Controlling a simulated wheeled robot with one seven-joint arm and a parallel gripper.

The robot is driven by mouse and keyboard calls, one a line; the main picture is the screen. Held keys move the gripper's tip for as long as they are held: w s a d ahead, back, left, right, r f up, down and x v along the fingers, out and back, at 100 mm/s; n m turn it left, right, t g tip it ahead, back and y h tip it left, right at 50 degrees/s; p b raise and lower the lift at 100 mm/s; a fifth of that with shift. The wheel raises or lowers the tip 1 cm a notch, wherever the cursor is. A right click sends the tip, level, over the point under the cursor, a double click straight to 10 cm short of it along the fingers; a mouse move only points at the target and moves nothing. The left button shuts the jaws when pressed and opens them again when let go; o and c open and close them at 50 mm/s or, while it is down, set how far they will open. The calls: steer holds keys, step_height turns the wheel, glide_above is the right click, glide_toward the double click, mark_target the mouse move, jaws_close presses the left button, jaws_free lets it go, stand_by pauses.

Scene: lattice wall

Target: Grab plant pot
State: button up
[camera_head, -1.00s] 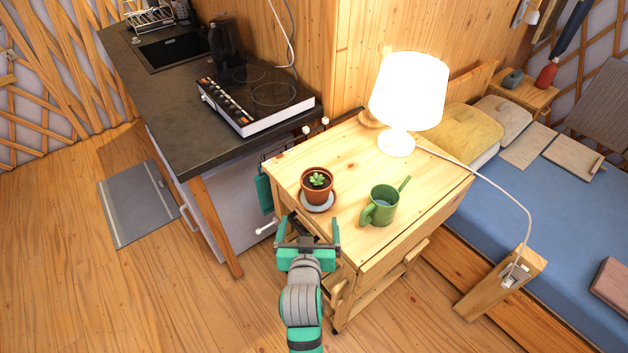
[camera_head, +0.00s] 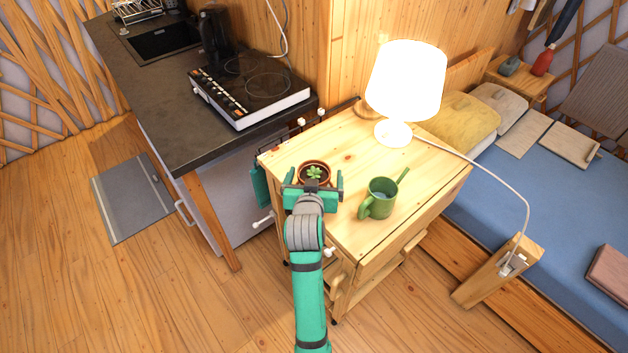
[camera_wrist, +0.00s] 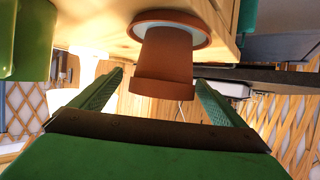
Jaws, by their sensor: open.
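The plant pot (camera_head: 314,166) is a small terracotta pot with a green succulent, on the wooden cabinet top near its left front side. In the wrist view the pot (camera_wrist: 165,60) shows upside down, upright on a pale saucer (camera_wrist: 172,17). My gripper (camera_head: 313,181) is open at the near side of the pot and hides its lower front in the head view. In the wrist view my gripper's two fingers (camera_wrist: 158,85) point toward the pot, one on either side of it in the picture. I cannot tell whether they touch it.
A green watering can (camera_head: 381,198) stands just right of my gripper, and its green side fills a corner of the wrist view. A lit lamp (camera_head: 405,85) stands at the back of the cabinet (camera_head: 350,150). The dark counter (camera_head: 190,130) with a hob is left.

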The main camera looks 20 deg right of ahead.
steer(key=shift+x, duration=2.2)
steer(key=shift+w+a, duration=0.1)
steer(key=c, duration=1.4)
steer(key=shift+o, duration=0.2)
steer(key=shift+r, duration=0.1)
steer(key=shift+r, duration=0.15)
